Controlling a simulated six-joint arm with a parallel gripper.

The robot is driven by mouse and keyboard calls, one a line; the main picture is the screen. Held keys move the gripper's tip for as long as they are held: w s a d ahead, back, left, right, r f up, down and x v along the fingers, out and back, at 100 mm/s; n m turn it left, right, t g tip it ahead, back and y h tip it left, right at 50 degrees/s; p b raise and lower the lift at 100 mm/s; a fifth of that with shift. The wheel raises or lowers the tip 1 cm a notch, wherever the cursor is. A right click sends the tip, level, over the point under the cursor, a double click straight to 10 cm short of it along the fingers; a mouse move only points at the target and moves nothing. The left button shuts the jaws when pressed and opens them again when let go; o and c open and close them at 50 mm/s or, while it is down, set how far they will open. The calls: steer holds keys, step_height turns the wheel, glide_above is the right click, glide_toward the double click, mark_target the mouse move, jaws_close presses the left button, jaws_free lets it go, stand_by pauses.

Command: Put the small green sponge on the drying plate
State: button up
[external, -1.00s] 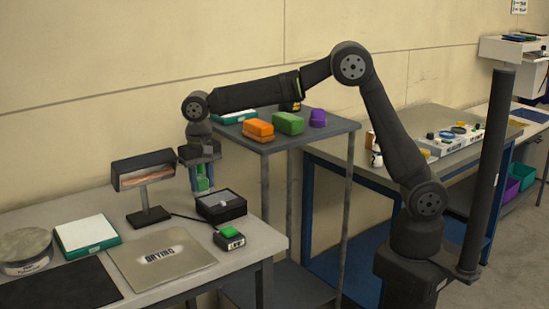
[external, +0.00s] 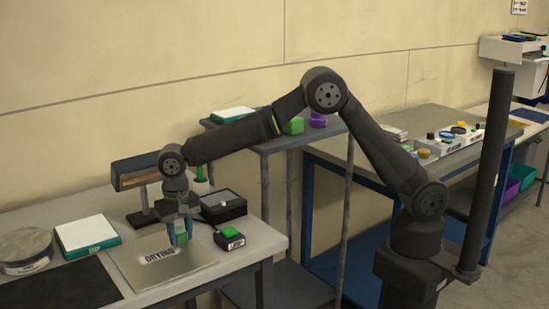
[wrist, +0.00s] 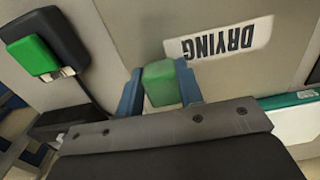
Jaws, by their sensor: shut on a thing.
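The small green sponge (wrist: 161,84) is held between the two blue fingers of my gripper (wrist: 160,92) in the wrist view. In the external view the sponge (external: 181,233) shows between the fingertips of my gripper (external: 180,236). It is over the right part of the drying plate (external: 150,276), a flat grey metal sheet labelled DRYING. The plate (wrist: 135,25) also fills much of the wrist view, its label beyond the sponge. I cannot tell whether the sponge touches the plate.
A black box with a green button (external: 229,237) sits right of the plate. A black case (external: 223,207) and a small lamp (external: 142,172) stand behind. Left are a white-topped green box (external: 87,237), a round tin (external: 26,250) and a dark mat (external: 55,289).

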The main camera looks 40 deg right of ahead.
mark_target(180, 232)
steer(key=shift+f, duration=0.25)
steer(key=o, duration=0.9)
steer(key=shift+f, duration=0.15)
steer(key=shift+o, duration=0.2)
step_height(180, 232, up, 12)
steer(key=shift+r, duration=0.2)
